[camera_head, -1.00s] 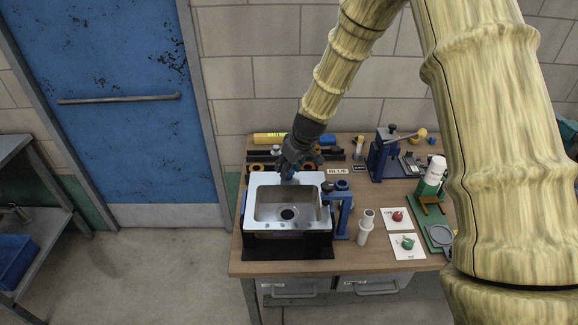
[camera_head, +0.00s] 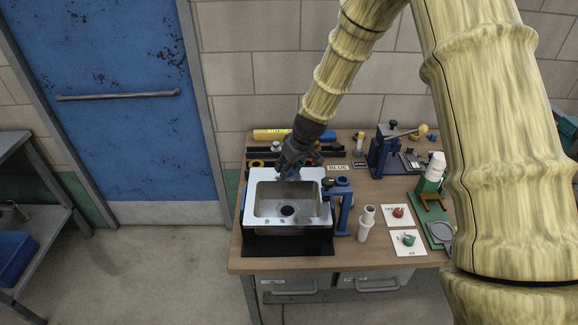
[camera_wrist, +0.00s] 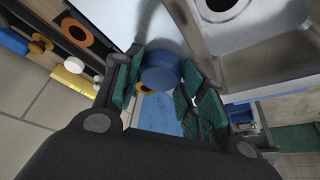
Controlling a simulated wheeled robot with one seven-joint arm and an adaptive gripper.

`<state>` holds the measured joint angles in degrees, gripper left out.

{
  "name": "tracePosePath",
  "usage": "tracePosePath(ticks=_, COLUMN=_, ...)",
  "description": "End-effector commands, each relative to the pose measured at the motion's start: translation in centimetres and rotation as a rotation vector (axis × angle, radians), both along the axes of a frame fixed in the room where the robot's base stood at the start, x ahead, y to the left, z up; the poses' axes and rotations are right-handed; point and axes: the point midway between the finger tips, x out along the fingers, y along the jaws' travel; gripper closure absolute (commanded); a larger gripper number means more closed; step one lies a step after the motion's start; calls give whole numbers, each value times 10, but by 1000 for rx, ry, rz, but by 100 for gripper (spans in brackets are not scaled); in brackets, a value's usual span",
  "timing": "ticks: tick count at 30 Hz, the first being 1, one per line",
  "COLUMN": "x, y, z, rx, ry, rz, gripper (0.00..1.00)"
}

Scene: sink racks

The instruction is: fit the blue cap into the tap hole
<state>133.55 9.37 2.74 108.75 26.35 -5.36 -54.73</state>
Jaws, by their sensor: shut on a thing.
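My gripper (camera_wrist: 162,85) is shut on the blue cap (camera_wrist: 160,70), which sits between its green-padded fingers in the wrist view. In the head view my gripper (camera_head: 287,170) is over the back rim of the sink (camera_head: 318,190), and the fingers hide most of the cap. The sink is a metal basin in a black stand, with a dark drain hole (camera_head: 287,210) in its floor. The tap hole cannot be made out behind my gripper. In the wrist view the sink (camera_wrist: 275,45) lies at the upper right.
A blue clamp-like fixture (camera_head: 343,200) stands at the sink's right side. A white pipe piece (camera_head: 366,222) and two white cards with red and green parts (camera_head: 398,214) lie further right. A rack of rings and a yellow tube (camera_head: 270,135) are behind the sink.

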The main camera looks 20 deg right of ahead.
Motion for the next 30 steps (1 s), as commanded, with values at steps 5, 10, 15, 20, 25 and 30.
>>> tracePosePath(ticks=5, x=0, y=0, z=0, rx=0, ry=0, rz=0, gripper=43)
tracePosePath(ticks=10, x=0, y=0, z=0, rx=0, ry=0, rz=0, gripper=34)
tracePosePath(ticks=15, x=0, y=0, z=0, rx=0, ry=1, rz=0, gripper=34)
tracePosePath(ticks=20, x=-2, y=-1, z=6, rx=0, ry=0, rz=0, gripper=34)
tracePosePath(ticks=25, x=-8, y=-4, z=24, rx=0, ry=-2, rz=1, gripper=34)
tracePosePath(ticks=30, x=-17, y=-8, z=48, rx=1, ry=-2, rz=0, gripper=34)
